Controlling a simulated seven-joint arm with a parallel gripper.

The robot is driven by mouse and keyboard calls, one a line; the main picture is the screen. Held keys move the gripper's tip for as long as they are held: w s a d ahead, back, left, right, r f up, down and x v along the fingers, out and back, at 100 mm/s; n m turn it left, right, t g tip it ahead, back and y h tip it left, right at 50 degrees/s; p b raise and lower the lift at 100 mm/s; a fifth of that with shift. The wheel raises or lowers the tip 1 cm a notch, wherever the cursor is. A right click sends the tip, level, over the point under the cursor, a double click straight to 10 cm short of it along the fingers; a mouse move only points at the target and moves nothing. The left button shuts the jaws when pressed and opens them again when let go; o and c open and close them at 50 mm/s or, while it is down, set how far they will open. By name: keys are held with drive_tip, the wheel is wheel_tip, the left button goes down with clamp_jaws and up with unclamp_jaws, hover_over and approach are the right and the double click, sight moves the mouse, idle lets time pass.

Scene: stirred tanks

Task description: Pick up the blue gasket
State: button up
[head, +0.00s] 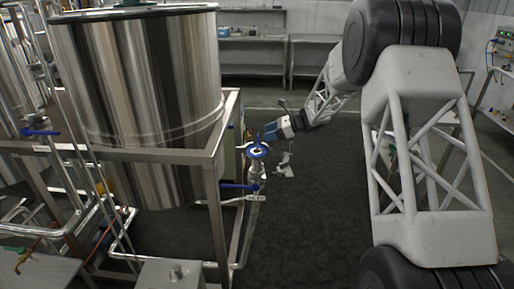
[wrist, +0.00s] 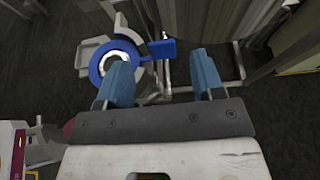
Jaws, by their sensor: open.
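The blue gasket (wrist: 96,70) is a flat ring with a rectangular tab (wrist: 162,48), seen in the wrist view. In the head view the gasket (head: 249,152) sits on top of a vertical metal pipe fitting beside the tank frame. My gripper (wrist: 159,57) is open, with blue fingers. In the wrist view the tab shows between the fingertips, and the left finger covers part of the ring's right side. In the head view my gripper (head: 268,132) is just behind the gasket. I cannot tell whether a finger touches it.
A large steel tank (head: 135,85) in a metal frame (head: 214,205) stands left of the gasket. A blue-handled valve (head: 238,187) is on the pipe below it. Benches (head: 250,50) stand at the back. The dark floor (head: 310,220) right of the pipe is clear.

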drive_tip(key=shift+x, duration=2.1)
drive_tip(key=shift+w+r, duration=0.1)
drive_tip(key=shift+r, duration=0.05)
drive_tip(key=shift+c, duration=0.2)
drive_tip(key=c, duration=1)
